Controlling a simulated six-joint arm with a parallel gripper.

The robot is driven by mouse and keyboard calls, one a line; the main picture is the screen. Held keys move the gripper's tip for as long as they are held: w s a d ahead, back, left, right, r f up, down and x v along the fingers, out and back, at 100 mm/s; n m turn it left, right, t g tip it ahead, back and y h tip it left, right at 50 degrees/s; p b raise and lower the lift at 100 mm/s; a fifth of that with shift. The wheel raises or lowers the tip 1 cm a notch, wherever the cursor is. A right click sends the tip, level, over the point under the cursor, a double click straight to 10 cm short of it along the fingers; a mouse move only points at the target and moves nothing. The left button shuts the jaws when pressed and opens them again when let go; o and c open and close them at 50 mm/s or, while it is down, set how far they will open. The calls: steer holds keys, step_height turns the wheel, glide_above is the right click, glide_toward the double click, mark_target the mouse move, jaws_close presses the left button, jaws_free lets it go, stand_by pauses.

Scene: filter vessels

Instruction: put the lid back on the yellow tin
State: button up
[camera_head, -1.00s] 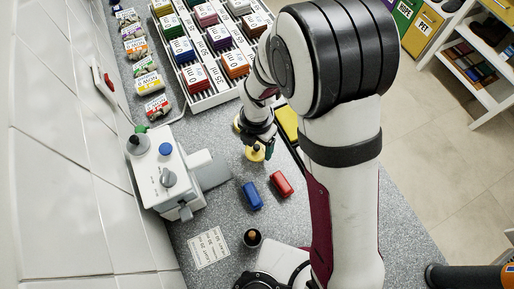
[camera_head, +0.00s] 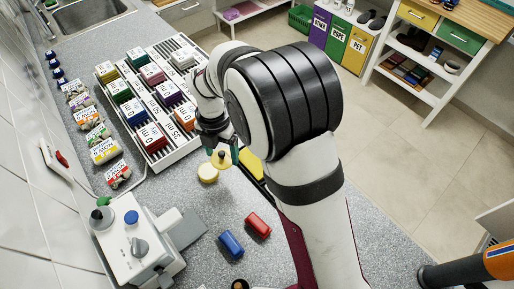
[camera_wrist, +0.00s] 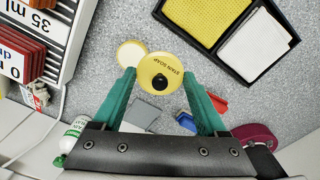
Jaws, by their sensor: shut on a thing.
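The yellow lid (camera_wrist: 175,62), marked STAIN SOAP and with a black knob (camera_wrist: 160,82), is between the green fingers of my gripper (camera_wrist: 158,75). The gripper is shut on it. The lid (camera_head: 222,161) also shows in the head view, under my gripper (camera_head: 222,150). The yellow tin (camera_wrist: 131,52) stands on the counter, with a pale cream top showing. In the wrist view the lid overlaps its lower right edge. In the head view the tin (camera_head: 207,174) is just below and left of the lid. The exact height gap is hard to tell.
A rack of labelled boxes (camera_head: 165,155) stands behind. A black tray with yellow and white cloths (camera_wrist: 250,75) is close on the right in the wrist view. A blue block (camera_head: 231,244), a red block (camera_head: 258,224) and a white device (camera_head: 135,245) are nearer.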

glide_toward(208, 170)
steer(key=shift+f, duration=3.1)
steer(key=shift+f, duration=0.15)
steer(key=o, duration=1.2)
steer(key=shift+o, duration=0.2)
